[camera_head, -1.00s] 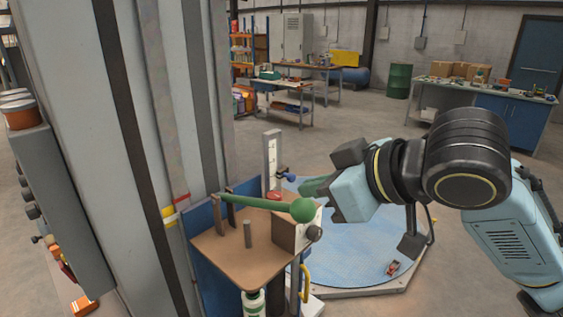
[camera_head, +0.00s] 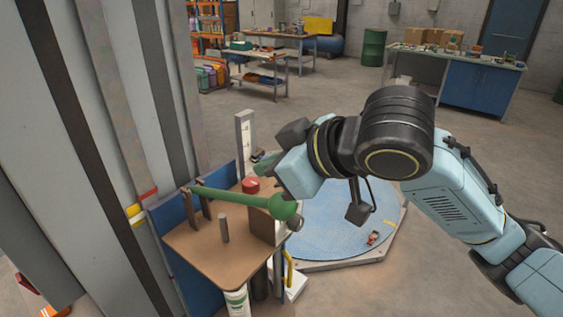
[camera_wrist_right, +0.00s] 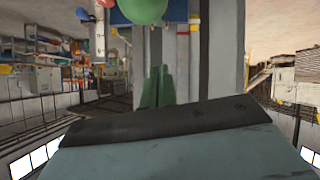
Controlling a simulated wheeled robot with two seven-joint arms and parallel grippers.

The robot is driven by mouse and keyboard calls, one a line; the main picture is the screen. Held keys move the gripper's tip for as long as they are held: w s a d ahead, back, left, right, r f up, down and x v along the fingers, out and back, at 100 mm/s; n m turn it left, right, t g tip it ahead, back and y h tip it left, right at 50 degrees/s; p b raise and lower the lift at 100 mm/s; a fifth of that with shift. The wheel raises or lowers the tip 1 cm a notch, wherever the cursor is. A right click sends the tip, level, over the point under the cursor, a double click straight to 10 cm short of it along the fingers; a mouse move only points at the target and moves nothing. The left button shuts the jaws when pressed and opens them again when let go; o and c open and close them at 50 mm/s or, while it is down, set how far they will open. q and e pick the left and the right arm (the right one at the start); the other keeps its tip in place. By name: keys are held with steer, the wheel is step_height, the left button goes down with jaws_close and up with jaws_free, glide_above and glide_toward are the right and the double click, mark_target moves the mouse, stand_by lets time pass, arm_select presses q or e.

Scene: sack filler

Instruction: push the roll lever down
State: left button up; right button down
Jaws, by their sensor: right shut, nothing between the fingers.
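The roll lever (camera_head: 235,197) is a green bar with a round green knob (camera_head: 283,207) at its right end. It runs nearly level, sloping slightly down to the right, above a brown shelf (camera_head: 205,247). In the wrist view the knob (camera_wrist_right: 143,9) shows at the top, beyond the fingers. My right gripper (camera_head: 266,164) is just above and behind the knob in the head view, its fingers partly hidden by its body. Its green fingers (camera_wrist_right: 157,87) are together and empty in the wrist view. I cannot tell whether it touches the lever. My left gripper is not in view.
A red button (camera_head: 250,185) and a white upright scale (camera_head: 245,135) stand behind the lever. A short grey peg (camera_head: 224,228) rises from the shelf. A grey column (camera_head: 85,150) fills the left. A blue round platform (camera_head: 345,225) lies to the right.

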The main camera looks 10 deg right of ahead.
mark_target(261, 199)
steer(key=w+f, duration=0.1)
steer(key=f, duration=0.1)
steer(key=w+a+f+p, duration=0.1)
steer(key=f, duration=0.1)
steer(key=w+f, duration=0.1)
steer(key=f, duration=0.1)
steer(key=shift+w+a+f, duration=0.1)
steer(key=shift+a+f, duration=0.2)
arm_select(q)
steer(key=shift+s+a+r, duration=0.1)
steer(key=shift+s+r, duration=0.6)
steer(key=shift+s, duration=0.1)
arm_select(e)
steer(key=shift+f, duration=0.15)
steer(key=shift+a, duration=0.1)
